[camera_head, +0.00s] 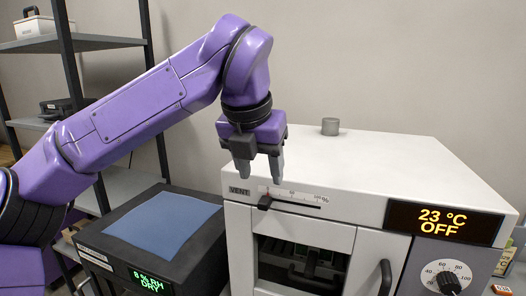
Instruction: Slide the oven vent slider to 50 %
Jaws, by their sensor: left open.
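The white oven (440,178) stands at the right with its vent scale (300,197) along the upper front edge, beside a VENT label. The dark vent slider knob (265,202) sits near the left end of the scale, left of the middle mark. My left gripper (260,173) is open and points down just above the knob, by the oven's front top edge. Its fingers look empty, and I cannot tell whether they touch the oven. My right gripper is not in view.
The oven has a windowed door with a handle (386,278), a display (443,222) reading 23 °C OFF and a dial (446,279). A grey cylinder (330,126) stands on its top. A dark dry box (110,229) with a blue top is at the left, before a shelf (85,43).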

